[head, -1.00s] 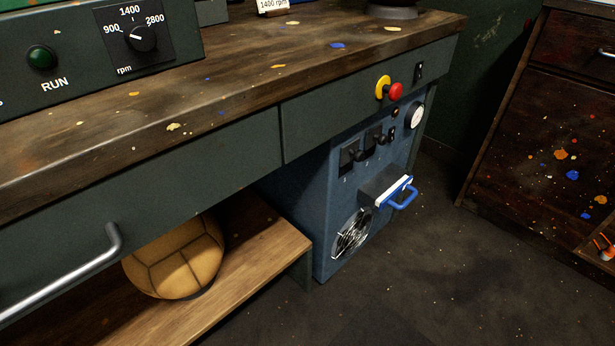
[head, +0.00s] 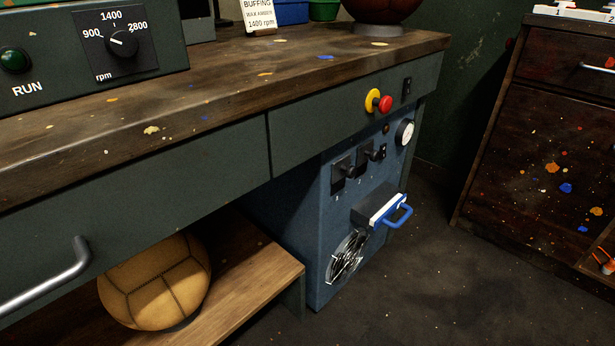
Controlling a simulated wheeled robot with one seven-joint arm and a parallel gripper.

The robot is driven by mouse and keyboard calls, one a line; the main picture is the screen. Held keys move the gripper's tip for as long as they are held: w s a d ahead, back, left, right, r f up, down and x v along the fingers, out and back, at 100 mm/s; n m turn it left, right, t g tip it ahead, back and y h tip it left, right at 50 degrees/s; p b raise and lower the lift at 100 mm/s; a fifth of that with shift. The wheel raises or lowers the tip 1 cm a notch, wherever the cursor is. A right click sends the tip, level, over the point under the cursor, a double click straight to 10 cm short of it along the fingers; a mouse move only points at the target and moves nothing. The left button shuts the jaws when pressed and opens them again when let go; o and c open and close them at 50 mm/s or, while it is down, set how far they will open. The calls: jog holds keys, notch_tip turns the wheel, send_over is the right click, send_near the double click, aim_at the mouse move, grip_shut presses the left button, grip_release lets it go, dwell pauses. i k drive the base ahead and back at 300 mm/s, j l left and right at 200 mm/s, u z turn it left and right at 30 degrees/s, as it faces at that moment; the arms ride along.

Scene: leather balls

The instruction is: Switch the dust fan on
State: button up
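The dust fan unit is a blue cabinet (head: 290,215) under the right end of the workbench. Its front carries a round fan grille (head: 346,258) low down. Above are two black rotary switches, a left one (head: 342,173) and a right one (head: 368,158). A small black rocker switch (head: 382,151) sits beside them. A round white gauge (head: 404,133) and a small dark lamp (head: 386,128) are higher up. A blue-handled drawer (head: 382,207) juts out. The switch labels are too small to read. My gripper is not in view.
A red stop button on a yellow base (head: 378,101) and a black switch (head: 407,87) are on the bench front (head: 330,120). A tan leather ball (head: 158,282) rests on the lower shelf (head: 250,285). A paint-spattered cabinet (head: 545,130) stands right. Floor between is clear.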

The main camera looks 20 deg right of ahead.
aim_at(382, 147)
jog(key=i+l+z, duration=0.2)
jog(key=i+z, duration=0.15)
jog(key=i+l+z, duration=0.1)
jog(key=i+z, duration=0.3)
